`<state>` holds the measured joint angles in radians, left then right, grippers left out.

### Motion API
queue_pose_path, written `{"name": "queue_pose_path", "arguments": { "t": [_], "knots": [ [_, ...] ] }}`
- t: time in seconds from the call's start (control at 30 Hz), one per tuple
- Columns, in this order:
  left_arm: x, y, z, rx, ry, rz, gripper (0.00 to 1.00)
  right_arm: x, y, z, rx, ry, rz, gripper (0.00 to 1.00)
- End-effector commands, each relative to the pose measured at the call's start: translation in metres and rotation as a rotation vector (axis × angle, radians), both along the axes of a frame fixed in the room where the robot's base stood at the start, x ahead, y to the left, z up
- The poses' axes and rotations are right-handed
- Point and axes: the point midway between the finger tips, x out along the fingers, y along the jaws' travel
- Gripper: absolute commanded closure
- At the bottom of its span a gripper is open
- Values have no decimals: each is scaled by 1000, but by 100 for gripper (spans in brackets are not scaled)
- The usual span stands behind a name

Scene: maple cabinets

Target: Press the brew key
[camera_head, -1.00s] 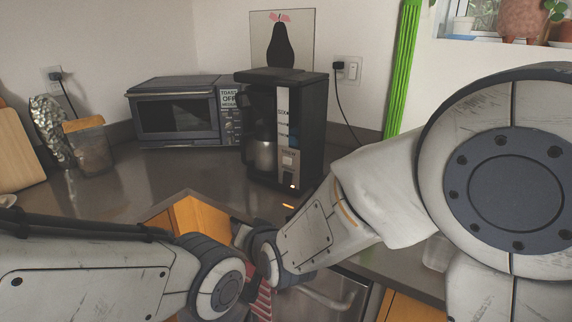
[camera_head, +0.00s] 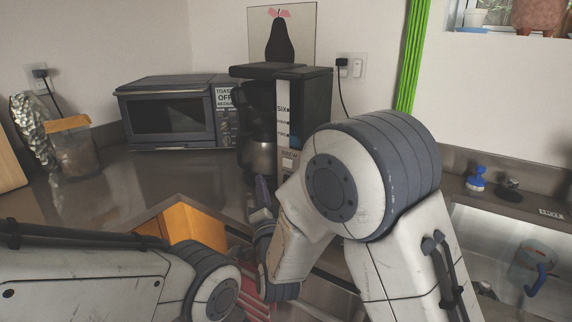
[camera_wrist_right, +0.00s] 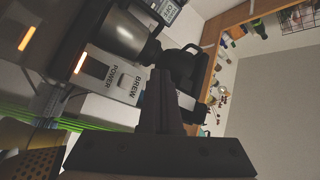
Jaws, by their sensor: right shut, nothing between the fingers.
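The black coffee maker (camera_head: 312,92) stands on the counter with its steel carafe. The brew key (camera_wrist_right: 126,81) shows in the right wrist view on the pale panel by the word BREW, beside the power key (camera_wrist_right: 96,68) and a lit orange lamp. In the head view the panel's upper part shows, and my right arm hides its lower part. My right gripper (camera_head: 262,190) is shut and empty in front of the machine. In the wrist view its fingertips (camera_wrist_right: 160,74) appear just beside the brew key; contact cannot be told. My left arm shows, but its gripper does not.
A toaster oven (camera_head: 172,112) stands left of the coffee maker. A jar (camera_head: 75,150) and foil roll are further left. An open orange-wood drawer or cabinet part (camera_head: 192,224) lies below the counter edge. The sink (camera_head: 500,255) is at right.

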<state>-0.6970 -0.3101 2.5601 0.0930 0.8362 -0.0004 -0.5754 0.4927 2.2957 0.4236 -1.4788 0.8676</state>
Motion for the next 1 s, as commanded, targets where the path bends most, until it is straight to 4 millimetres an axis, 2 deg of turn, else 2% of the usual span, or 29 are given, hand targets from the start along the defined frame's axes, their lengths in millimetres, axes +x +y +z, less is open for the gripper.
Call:
{"name": "queue_pose_path", "arguments": {
  "t": [0.43,0.6,1.0],
  "knots": [
    [0,0,18,0,0,0,100,46,-32,2,-1,1,0,100],
    [0,0,11,0,0,0,100,60,-42,-1,1,0,2,100],
    [0,0,10,0,0,0,100,69,-47,0,-1,1,4,100]
  ]
}}
